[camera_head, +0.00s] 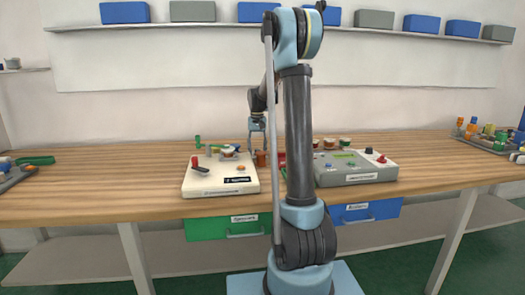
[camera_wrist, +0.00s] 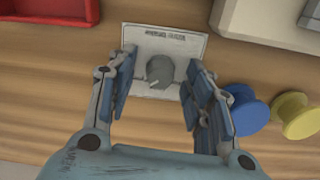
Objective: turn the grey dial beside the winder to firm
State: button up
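The grey dial (camera_wrist: 160,70) is round and sits on a white printed plate (camera_wrist: 140,43) in the wrist view. A short pale mark shows at its lower left edge; the plate's print is too blurred to read. My gripper (camera_wrist: 161,62) is open, with one finger on each side of the dial and visible gaps to it. In the head view my gripper (camera_head: 258,146) points down over the table between two boxes, and I cannot make out the dial there. The cream box (camera_head: 219,181) with a red-handled lever (camera_head: 198,164) may be the winder.
A blue spool (camera_wrist: 246,110) and a yellow spool (camera_wrist: 294,114) lie right of the gripper. A red tray (camera_wrist: 40,14) is at the upper left. A grey control box (camera_head: 352,173) stands on the table's right half. Bare wood (camera_wrist: 40,95) lies left of the fingers.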

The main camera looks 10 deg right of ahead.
notch_tip(320, 180, up, 12)
dwell(0.8)
